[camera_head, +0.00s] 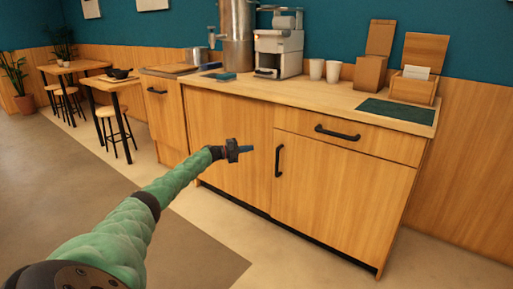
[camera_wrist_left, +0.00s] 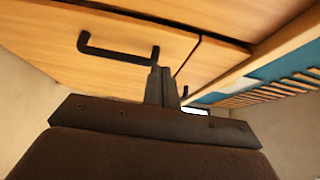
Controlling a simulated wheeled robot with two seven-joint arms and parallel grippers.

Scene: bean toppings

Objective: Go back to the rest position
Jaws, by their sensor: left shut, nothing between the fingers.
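My left gripper (camera_head: 246,149) is in the middle of the head view, on the end of my green-sleeved arm. It appears in front of the wooden cabinet (camera_head: 228,124), near a black vertical door handle (camera_head: 279,161). In the left wrist view, the left gripper (camera_wrist_left: 166,72) is shut and empty, with its fingers together. A black handle (camera_wrist_left: 115,50) on a wooden front shows beyond the fingers in that view. My right gripper is not in view.
A coffee machine (camera_head: 279,47), white cups (camera_head: 325,70), wooden boxes (camera_head: 413,88) and a dark green mat (camera_head: 397,110) are on the counter. Small tables (camera_head: 113,84) with stools (camera_head: 112,112) stand at left. The floor (camera_head: 70,175) at left is clear.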

